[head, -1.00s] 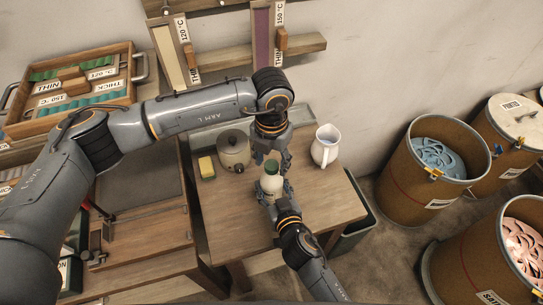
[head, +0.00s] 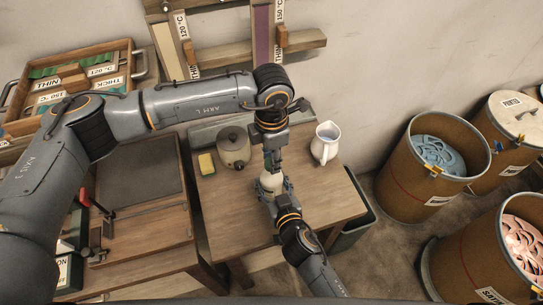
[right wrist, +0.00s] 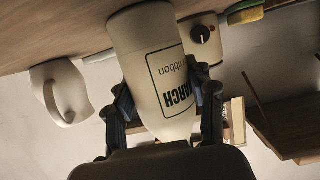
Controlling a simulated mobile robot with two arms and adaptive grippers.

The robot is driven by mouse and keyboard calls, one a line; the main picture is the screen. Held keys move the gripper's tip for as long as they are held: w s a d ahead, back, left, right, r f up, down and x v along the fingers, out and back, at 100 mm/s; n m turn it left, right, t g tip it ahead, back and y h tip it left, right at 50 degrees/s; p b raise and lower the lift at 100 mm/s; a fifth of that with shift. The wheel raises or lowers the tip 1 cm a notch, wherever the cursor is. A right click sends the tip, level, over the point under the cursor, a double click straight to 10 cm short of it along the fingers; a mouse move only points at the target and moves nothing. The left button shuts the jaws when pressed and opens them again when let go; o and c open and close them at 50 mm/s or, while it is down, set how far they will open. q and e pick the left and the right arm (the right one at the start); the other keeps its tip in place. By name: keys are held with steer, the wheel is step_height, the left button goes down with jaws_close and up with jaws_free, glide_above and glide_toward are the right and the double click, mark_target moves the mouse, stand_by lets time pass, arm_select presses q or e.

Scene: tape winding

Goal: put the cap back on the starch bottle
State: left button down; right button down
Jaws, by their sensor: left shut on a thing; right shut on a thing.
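The white starch bottle (head: 271,182) stands upright near the table's front middle in the head view. My right gripper (head: 272,190) is shut around it from the front. The right wrist view shows the bottle (right wrist: 160,75) upside down, with its dark "STARCH" lettering, between the right gripper's fingers (right wrist: 165,105). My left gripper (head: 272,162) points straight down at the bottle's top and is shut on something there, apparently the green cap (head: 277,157). The fingers mostly hide the cap and the bottle's mouth, so I cannot tell how the cap sits.
A grey-beige pot (head: 233,147) and a yellow sponge (head: 206,164) stand left of the bottle on the wooden table (head: 232,215). A white jug (head: 325,143) stands to its right. The table's front left is clear.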

arm_select(q)
steer(key=c, duration=1)
jaws_free()
arm_select(e)
steer(key=shift+f, duration=0.1)
arm_select(q)
steer(key=shift+r, duration=2.25)
steer(key=shift+c, duration=0.2)
step_height(320, 180, up, 4)
steer(key=n, duration=0.3)
steer(key=shift+f+n, duration=0.25)
steer(key=shift+n, duration=0.15)
steer(key=shift+f, duration=4.05)
